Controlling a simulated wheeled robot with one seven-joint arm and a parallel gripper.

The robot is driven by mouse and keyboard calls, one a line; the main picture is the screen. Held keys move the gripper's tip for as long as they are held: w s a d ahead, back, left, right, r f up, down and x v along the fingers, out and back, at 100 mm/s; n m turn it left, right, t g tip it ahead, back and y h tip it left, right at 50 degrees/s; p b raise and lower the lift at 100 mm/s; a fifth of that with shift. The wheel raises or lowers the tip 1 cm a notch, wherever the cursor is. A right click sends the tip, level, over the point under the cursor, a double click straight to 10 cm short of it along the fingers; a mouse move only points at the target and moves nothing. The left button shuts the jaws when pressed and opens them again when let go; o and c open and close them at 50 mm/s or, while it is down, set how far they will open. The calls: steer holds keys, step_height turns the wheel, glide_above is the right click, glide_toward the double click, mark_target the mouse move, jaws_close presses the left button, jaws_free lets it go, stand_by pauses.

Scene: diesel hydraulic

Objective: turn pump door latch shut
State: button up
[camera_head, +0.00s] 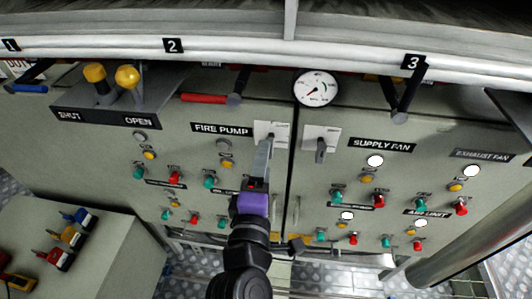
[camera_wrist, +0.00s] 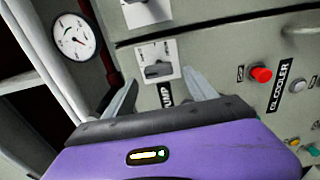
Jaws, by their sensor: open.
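The fire pump panel's latch is a small dark knob on a white square plate (camera_head: 281,131), right of the FIRE PUMP label (camera_head: 222,130). In the wrist view the knob (camera_wrist: 158,70) lies roughly crosswise on its plate, between and beyond the fingertips as seen there. My gripper (camera_head: 265,148) reaches up in front of this plate and hides part of it. In the wrist view my two fingers (camera_wrist: 160,84) are spread apart with nothing between them. Whether they touch the knob cannot be told.
A similar plate with a dark handle (camera_head: 321,147) sits just right, across the panel seam, by the SUPPLY FAN label (camera_head: 381,145). A gauge (camera_head: 316,88) is above. Red-handled lever (camera_head: 205,98), yellow knobs (camera_head: 127,76) and several coloured buttons surround my arm.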

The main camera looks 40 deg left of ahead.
steer(key=shift+v, duration=1.4)
steer(key=v, duration=0.8)
steer(key=shift+a, duration=0.1)
